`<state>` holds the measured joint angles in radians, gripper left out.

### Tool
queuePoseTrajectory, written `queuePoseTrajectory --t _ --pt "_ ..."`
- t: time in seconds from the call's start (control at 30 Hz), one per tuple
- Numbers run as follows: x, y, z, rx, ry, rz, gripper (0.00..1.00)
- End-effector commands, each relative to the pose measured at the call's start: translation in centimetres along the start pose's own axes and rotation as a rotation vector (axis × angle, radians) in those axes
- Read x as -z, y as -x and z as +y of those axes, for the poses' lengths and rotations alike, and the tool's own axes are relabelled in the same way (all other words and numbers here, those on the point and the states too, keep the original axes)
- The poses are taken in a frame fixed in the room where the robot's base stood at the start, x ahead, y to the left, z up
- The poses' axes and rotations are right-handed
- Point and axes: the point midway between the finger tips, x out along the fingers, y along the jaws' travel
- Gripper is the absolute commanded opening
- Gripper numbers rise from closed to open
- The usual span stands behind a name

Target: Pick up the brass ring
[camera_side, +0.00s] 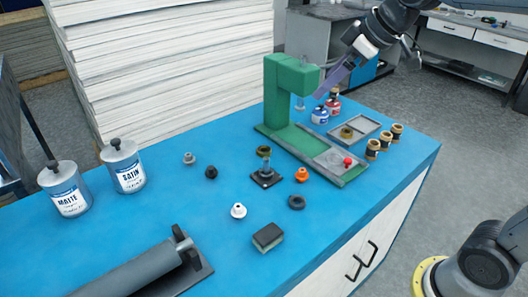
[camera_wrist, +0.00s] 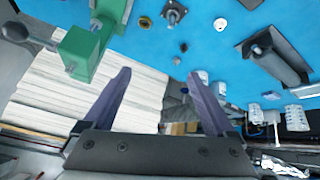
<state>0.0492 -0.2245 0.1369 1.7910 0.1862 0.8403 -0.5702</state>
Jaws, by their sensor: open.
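A small brass ring (camera_side: 264,151) with a dark centre appears on the blue bench, just behind a dark square stand with a post (camera_side: 265,178). In the wrist view a brass ring (camera_wrist: 144,22) shows near the top edge, apart from the stand (camera_wrist: 174,12). Another brass-coloured ring (camera_side: 346,132) sits in a grey tray (camera_side: 365,122) right of the green press. My gripper (camera_side: 322,94) is high beside the press head, away from both rings. In the wrist view my gripper (camera_wrist: 158,75) has its two purple-grey fingers wide apart with nothing between them.
The green press (camera_side: 277,95) stands tall between my gripper and the first ring. Small knobs, an orange part (camera_side: 301,174) and a black ring (camera_side: 297,202) are scattered ahead. Cans (camera_side: 123,166), a roller (camera_side: 135,270) and a board stack (camera_side: 175,60) stand left and behind.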

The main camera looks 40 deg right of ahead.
Motion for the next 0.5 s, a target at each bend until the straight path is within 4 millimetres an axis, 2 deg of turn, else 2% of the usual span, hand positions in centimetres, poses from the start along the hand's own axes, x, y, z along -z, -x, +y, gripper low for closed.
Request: queuePoseTrajectory --t 0.03,0.1,0.23,0.37,0.4,0.5 --pt "1.4 -2.2 1.2 0.012 0.009 -0.014 0.91" --pt "3.0 -5.0 2.6 0.026 0.023 -0.025 0.91" --pt "4.8 -10.9 5.1 0.055 0.03 -0.054 0.91" --pt "4.8 -16.9 7.0 0.085 0.009 -0.097 0.91" --pt "4.4 -18.6 7.3 0.094 -0.002 -0.113 0.91" --pt "3.1 -22.0 7.9 0.115 -0.023 -0.155 0.91"
